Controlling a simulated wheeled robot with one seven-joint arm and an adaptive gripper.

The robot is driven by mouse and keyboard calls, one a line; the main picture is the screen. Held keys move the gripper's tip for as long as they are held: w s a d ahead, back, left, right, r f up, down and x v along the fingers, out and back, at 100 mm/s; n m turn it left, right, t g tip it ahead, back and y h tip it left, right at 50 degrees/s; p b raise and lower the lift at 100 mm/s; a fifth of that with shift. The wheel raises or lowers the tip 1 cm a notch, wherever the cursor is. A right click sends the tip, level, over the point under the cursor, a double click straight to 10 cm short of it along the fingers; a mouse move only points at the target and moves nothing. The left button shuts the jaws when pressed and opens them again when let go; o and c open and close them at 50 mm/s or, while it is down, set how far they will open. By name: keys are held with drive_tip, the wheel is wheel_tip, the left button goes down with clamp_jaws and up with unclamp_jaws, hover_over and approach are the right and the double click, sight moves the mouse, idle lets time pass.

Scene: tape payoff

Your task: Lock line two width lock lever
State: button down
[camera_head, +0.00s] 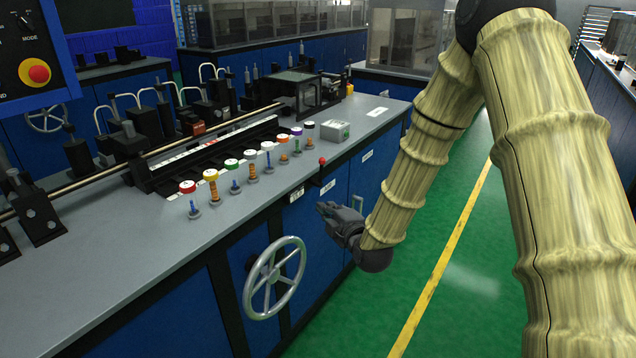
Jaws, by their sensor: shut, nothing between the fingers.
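A small lever with a red knob (321,161) stands upright at the front edge of the grey bench top, to the right of a row of colored knobs. It may be the width lock lever; the labels by it are too small to read. My gripper (325,209) is dark, shut and empty. It is in front of the blue cabinet face, below the red-knobbed lever in the picture and apart from it. My arm comes down to it from the upper right.
A large grey handwheel (274,278) sticks out of the cabinet front, left of my gripper. Several colored knobs (251,155) stand along the bench top (130,262). A cabinet handle (358,202) is close to my gripper. The green floor aisle (465,290) is clear.

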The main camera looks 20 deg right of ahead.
drive_tip(key=shift+n+t, duration=0.6)
drive_tip(key=r, duration=0.1)
drive_tip(key=w+r, duration=0.1)
drive_tip(key=r, duration=0.1)
drive_tip(key=shift+w+d+r, duration=0.25)
drive_tip(key=shift+w+r, duration=0.05)
drive_tip(key=shift+r, duration=0.1)
approach(321, 172)
drive_tip(key=w+a+r, duration=0.2)
drive_tip(key=w+a, duration=0.1)
drive_tip(key=a, duration=0.2)
drive_tip(key=w, duration=0.1)
drive_tip(key=w+d, duration=0.2)
drive_tip(key=shift+w+f+p, duration=0.25)
drive_tip(key=shift+f+p, duration=0.05)
drive_tip(key=shift+w+r, duration=0.1)
drive_tip(key=shift+d+m, duration=0.15)
drive_tip(key=shift+m, duration=0.15)
